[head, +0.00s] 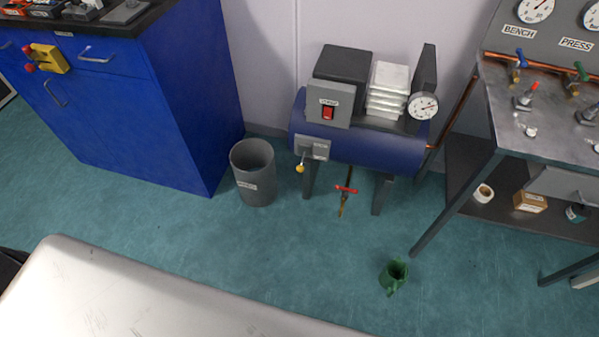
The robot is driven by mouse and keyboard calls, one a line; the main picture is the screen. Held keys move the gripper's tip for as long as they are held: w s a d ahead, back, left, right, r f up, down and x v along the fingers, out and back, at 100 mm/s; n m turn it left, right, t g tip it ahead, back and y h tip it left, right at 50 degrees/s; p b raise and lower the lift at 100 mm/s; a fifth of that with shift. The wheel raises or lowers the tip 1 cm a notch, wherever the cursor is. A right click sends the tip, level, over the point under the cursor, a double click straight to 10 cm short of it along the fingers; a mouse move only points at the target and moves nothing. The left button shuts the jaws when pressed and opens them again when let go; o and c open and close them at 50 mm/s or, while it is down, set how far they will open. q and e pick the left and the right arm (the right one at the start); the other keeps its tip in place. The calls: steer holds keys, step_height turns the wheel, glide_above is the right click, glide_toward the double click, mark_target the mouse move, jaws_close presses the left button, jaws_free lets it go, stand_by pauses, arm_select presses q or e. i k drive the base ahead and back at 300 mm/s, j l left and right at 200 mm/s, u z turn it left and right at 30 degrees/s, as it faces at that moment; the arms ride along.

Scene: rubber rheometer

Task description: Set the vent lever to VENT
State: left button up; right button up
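A small lever with a yellow ball knob (300,169) hangs from a grey plate (313,148) on the left end of the blue compressor tank (375,149). Its knob points down. The plate carries a small label too small to read, so I cannot tell whether this is the vent lever or which setting it is at. Neither of my grippers is in view.
A grey bin (253,180) stands left of the tank. A red-handled valve (346,189) hangs below it. A metal bench (540,130) is at right, blue cabinets (150,110) at left, and a pale surface (150,300) in front.

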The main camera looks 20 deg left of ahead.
mark_target(301, 168)
steer(key=i+j+u, duration=0.1)
steer(key=i, duration=0.9)
steer(key=u, duration=1.55)
